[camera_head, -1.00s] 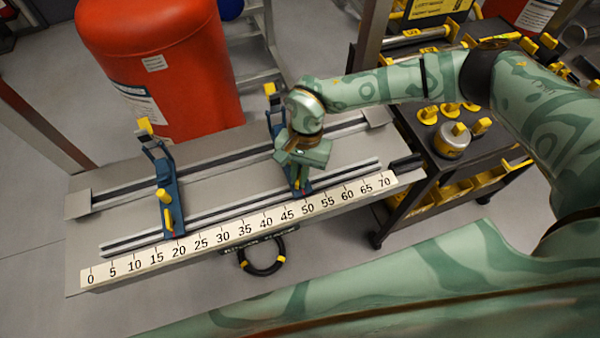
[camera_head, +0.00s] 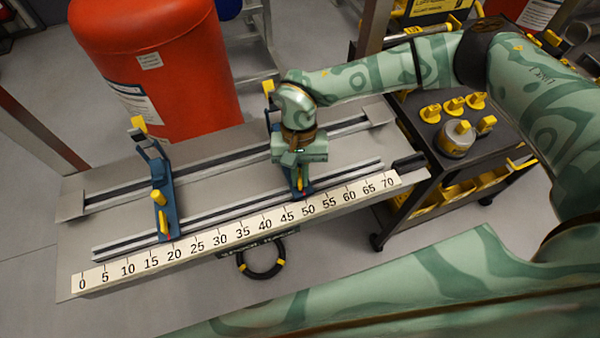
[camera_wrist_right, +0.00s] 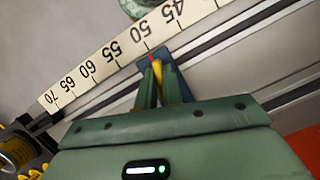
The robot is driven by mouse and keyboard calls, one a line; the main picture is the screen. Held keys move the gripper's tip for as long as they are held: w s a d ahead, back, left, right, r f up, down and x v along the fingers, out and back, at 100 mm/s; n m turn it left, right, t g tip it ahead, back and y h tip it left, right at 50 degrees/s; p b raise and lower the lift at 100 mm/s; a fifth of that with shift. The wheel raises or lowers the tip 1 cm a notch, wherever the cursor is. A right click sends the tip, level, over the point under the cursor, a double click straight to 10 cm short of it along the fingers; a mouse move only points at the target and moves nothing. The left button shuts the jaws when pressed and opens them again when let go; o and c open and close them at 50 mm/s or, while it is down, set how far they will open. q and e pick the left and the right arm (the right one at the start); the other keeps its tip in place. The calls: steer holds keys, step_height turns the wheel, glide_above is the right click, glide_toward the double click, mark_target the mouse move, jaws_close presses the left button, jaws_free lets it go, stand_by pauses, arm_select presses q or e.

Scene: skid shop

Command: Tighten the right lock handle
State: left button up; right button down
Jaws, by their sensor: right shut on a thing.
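The right lock handle is a small yellow lever (camera_wrist_right: 160,88) on the blue right carriage (camera_head: 305,191), close to the 50 mark of the scale. My right gripper (camera_wrist_right: 157,80) reaches down over this carriage and is shut on the yellow handle, with a finger on either side of it. In the head view my right gripper (camera_head: 299,172) hides most of the handle and the middle of the carriage. The left carriage (camera_head: 167,212), also blue, stands near the 20 mark with its own yellow lock handle (camera_head: 159,198). My left gripper is not in view.
The grey bench bears two rails and a numbered scale (camera_head: 230,237) along its front edge. A large red tank (camera_head: 150,60) stands behind it. A dark cart (camera_head: 500,150) with yellow-handled parts stands at the right. A black ring (camera_head: 262,270) hangs at the bench front.

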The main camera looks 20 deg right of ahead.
steer(key=shift+n+h+b, duration=0.4)
steer(key=shift+n+b, duration=0.15)
steer(key=shift+n, duration=0.85)
steer(key=c, duration=1.5)
jaws_free()
steer(key=shift+n, duration=0.3)
steer(key=shift+c, duration=0.2)
steer(key=shift+r+p, duration=1.95)
steer(key=shift+r, duration=1.65)
